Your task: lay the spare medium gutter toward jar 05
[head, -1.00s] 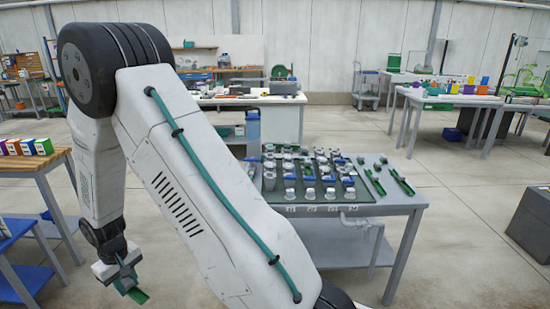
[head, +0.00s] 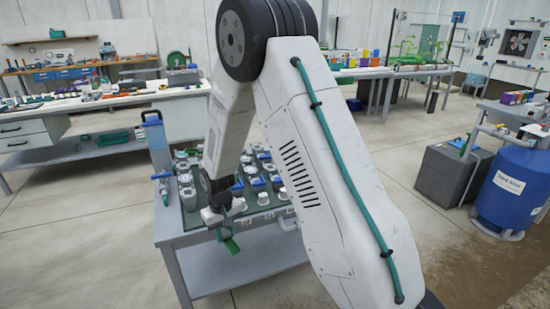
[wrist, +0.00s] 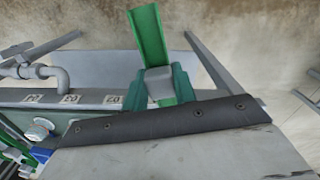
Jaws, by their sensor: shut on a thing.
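My gripper (head: 224,216) is shut on a green gutter (head: 232,245), which hangs down at the front edge of the bench. In the wrist view the same gutter (wrist: 149,35) is an open channel running up from between the green jaws (wrist: 158,88), with a grey piece across it. My arm hides the bench's right part. I cannot tell which jar is 05; the tags on the bench edge (wrist: 88,98) are small and upside down in the wrist view.
A grey box (head: 452,172) and a blue tank (head: 508,185) stand to the right. A white workbench (head: 95,102) is behind. Floor left of the bench is clear.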

